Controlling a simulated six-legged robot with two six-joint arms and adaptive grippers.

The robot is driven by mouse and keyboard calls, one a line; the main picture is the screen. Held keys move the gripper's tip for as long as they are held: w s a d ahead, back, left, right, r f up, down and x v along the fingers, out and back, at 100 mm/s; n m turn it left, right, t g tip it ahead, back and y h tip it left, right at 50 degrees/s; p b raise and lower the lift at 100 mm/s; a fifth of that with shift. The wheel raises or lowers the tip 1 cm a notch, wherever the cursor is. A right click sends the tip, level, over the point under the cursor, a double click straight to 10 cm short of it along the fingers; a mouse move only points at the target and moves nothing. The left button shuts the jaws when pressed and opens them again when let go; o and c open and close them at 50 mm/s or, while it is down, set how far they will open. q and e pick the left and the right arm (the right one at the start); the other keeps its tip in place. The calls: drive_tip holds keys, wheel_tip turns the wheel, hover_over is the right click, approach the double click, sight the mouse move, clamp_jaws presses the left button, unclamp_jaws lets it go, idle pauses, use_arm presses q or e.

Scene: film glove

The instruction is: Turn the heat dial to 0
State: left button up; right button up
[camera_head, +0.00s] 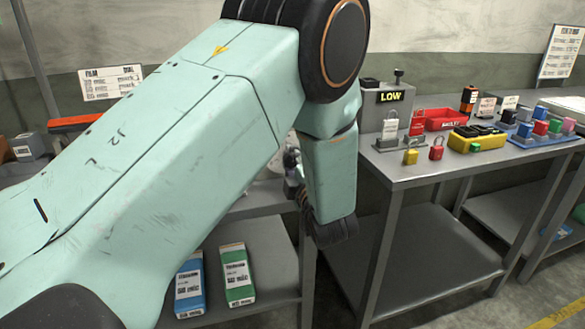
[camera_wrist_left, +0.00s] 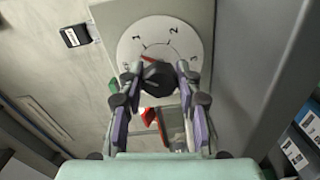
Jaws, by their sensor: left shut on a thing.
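The heat dial (camera_wrist_left: 140,38) is a round white plate marked with 1, 2 and 3 in the left wrist view. Its dark knob (camera_wrist_left: 157,78) sits in the middle, with a red pointer mark at its upper left, on the low side near the 1. The 0 mark is not clearly readable. My left gripper (camera_wrist_left: 160,74) is shut on the knob, one finger on each side. In the head view the left gripper (camera_head: 291,162) is mostly hidden behind my own arm. My right gripper is not in view.
A red part (camera_wrist_left: 149,116) shows between the fingers, below the knob. In the head view, a grey bench at right holds a LOW display box (camera_head: 384,110), a red tray (camera_head: 447,119) and padlocks (camera_head: 436,150).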

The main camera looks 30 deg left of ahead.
use_arm(q)
drive_tip(key=n+b, duration=0.2)
drive_tip(key=n, duration=0.1)
drive_tip(key=shift+f+n, duration=0.1)
drive_tip(key=shift+n, duration=0.2)
drive_tip(key=shift+n+b, duration=1.45)
drive_tip(key=shift+n, duration=0.15)
drive_tip(key=o, duration=1.2)
drive_tip(key=shift+c, duration=0.2)
drive_tip(key=shift+r, duration=0.2)
